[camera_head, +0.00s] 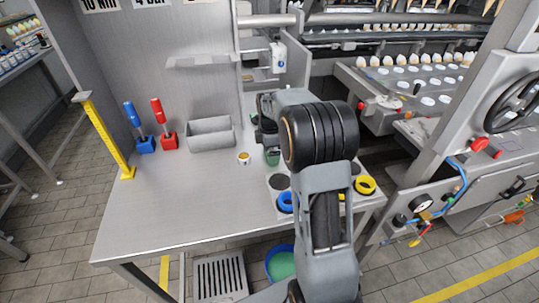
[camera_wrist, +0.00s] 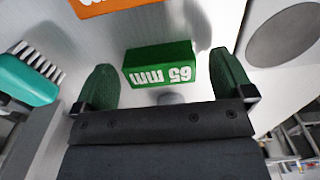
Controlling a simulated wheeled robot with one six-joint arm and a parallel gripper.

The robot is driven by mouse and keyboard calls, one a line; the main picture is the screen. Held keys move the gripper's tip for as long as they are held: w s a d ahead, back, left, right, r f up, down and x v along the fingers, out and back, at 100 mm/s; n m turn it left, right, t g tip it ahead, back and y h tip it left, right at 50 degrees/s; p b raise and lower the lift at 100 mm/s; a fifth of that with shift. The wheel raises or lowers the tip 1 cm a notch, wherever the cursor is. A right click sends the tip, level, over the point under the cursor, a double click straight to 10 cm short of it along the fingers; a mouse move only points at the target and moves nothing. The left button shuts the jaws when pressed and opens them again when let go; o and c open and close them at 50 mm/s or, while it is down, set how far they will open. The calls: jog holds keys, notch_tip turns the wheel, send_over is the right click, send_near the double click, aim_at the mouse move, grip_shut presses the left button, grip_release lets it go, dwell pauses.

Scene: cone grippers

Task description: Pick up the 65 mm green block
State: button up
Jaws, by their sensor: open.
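The green block (camera_wrist: 160,66) shows in the wrist view with a white "65 mm" label that reads upside down. My gripper (camera_wrist: 167,72) is open, with one green finger on each side of the block in this view. In the head view my arm hides most of the gripper area, and I cannot make out the block there.
In the wrist view an orange block (camera_wrist: 105,5) lies beyond the green one, a teal brush (camera_wrist: 28,78) is at left, and a grey disc (camera_wrist: 284,32) at upper right. In the head view the metal table (camera_head: 170,220) has free room at front left, with a grey bin (camera_head: 210,138) behind.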

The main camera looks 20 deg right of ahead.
jog(key=shift+f, duration=0.4)
jog(key=shift+c, duration=0.5)
jog(key=c, duration=0.9)
jog(key=shift+c, duration=0.4)
jog(key=shift+r, duration=0.15)
